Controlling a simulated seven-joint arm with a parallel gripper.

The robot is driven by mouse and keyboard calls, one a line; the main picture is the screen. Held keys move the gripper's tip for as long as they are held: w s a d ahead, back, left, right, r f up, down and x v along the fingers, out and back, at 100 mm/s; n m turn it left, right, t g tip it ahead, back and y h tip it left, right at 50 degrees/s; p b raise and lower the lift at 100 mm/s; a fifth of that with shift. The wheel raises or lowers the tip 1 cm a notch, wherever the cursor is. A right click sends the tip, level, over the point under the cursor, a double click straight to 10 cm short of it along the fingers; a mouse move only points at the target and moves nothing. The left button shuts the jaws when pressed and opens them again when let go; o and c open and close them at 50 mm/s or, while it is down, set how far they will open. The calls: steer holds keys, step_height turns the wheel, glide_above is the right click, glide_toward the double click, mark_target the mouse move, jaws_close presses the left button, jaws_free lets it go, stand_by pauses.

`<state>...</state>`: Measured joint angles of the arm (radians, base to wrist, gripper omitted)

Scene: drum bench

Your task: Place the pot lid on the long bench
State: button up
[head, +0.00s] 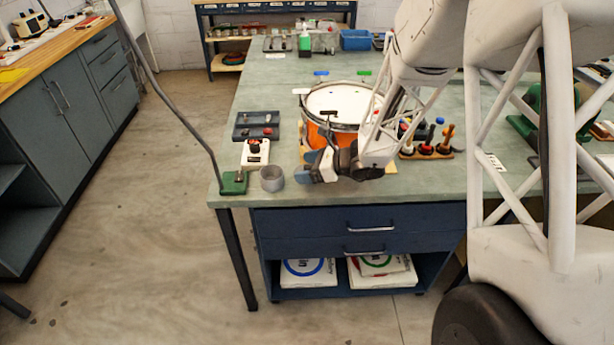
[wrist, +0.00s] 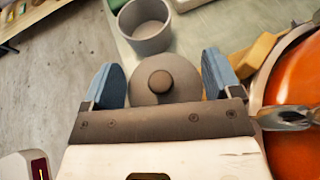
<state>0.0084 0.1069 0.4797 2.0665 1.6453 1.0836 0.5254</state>
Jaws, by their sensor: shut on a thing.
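The pot lid (wrist: 162,92) is a round grey disc with a brown knob, seen between my fingers in the wrist view. My gripper (wrist: 162,80), with blue fingertips, is shut on it by its two sides. In the head view my gripper (head: 318,170) is low over the front edge of a long green-topped bench (head: 420,190), just right of a grey cup. The lid is mostly hidden by the fingers there. I cannot tell whether it touches the bench top. The grey open cup (head: 271,178) also shows in the wrist view (wrist: 146,28), just beyond the lid.
An orange drum (head: 318,134) stands close behind my gripper. Left are a dark tray (head: 256,126), a white device with knobs (head: 255,153) and a green lamp base (head: 234,183). A wooden rack (head: 426,153) stands right. A wood-topped counter (head: 50,45) is far left.

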mark_target(307, 187)
steer(key=shift+f, duration=1.75)
steer(key=shift+f, duration=0.65)
steer(key=o, duration=0.7)
steer(key=shift+s+f, duration=0.1)
steer(key=shift+f, duration=0.05)
steer(key=shift+o, duration=0.2)
steer(key=shift+r, duration=0.4)
steer(key=shift+s+d+r, duration=0.1)
steer(key=shift+d+r, duration=0.35)
steer(key=shift+d, duration=0.05)
steer(key=shift+r+v, duration=0.1)
steer(key=shift+v, duration=2.65)
steer(key=shift+r+v, duration=0.15)
steer(key=shift+v, duration=2.55)
